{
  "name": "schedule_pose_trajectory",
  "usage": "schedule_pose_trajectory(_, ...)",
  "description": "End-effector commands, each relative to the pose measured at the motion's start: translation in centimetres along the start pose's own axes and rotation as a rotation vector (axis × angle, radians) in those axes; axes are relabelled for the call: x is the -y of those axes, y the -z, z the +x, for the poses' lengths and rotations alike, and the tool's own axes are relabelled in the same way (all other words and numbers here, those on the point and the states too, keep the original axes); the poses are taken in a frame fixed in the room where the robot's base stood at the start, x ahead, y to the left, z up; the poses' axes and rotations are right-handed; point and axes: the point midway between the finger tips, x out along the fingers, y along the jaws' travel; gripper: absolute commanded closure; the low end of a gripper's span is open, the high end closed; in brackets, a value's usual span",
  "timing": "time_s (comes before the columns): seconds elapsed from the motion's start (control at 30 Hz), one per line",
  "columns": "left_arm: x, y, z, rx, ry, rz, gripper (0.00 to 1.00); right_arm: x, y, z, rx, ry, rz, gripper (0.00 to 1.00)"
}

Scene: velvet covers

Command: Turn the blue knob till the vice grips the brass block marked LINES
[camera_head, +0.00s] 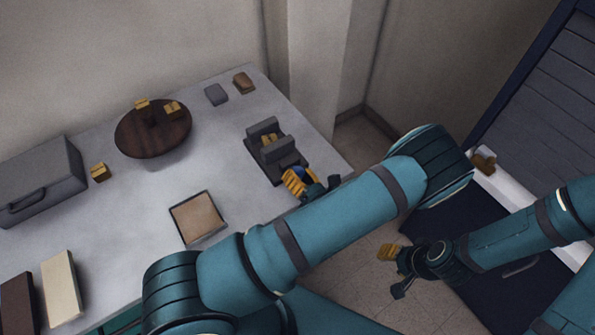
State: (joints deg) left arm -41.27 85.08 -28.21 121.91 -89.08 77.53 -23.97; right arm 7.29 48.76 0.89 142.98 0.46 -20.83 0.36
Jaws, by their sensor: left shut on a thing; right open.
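The grey vice (277,157) stands near the right end of the table. A brass block (267,140) sits between its jaws; its marking is too small to read, and I cannot tell whether both jaws touch it. The blue knob (299,171) is at the vice's near end, partly hidden by my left gripper (296,182). That gripper is shut on the knob, and its arm crosses the front of the table. My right gripper (393,268) is open and empty, off the table's right side, above the floor.
A round dark wooden stand (153,142) carries small brass blocks; another brass block (99,172) is on the table. A grey case (38,181) is at left, a framed tan tray (199,217) in the middle. Grey (215,95) and brown (243,82) blocks lie at the back.

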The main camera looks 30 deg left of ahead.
Motion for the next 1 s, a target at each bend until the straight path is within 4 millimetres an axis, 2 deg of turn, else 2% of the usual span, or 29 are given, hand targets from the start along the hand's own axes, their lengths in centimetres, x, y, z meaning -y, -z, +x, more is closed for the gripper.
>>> schedule_pose_trajectory(0.3, -0.03, -0.06, 0.04, 0.001, -0.001, 0.093, 0.89, 0.19, 0.25, -0.50, -0.005, -0.001, 0.002, 0.53)
schedule_pose_trajectory(0.77, -0.01, -0.04, 0.04, 0.002, -0.001, 0.104, 0.89, 0.20, 0.27, -0.51, -0.006, 0.000, 0.001, 0.53)
schedule_pose_trajectory(0.8, 0.00, -0.05, 0.04, 0.002, -0.001, 0.104, 0.43, 0.20, 0.27, -0.52, -0.006, 0.000, 0.001, 0.53)
schedule_pose_trajectory(0.83, 0.00, -0.05, 0.04, 0.002, -0.001, 0.104, 0.34, 0.20, 0.27, -0.52, -0.006, 0.000, 0.001, 0.53)
schedule_pose_trajectory(1.0, 0.00, -0.03, 0.02, 0.001, -0.001, 0.104, 0.34, 0.20, 0.26, -0.52, -0.006, 0.000, 0.001, 0.53)
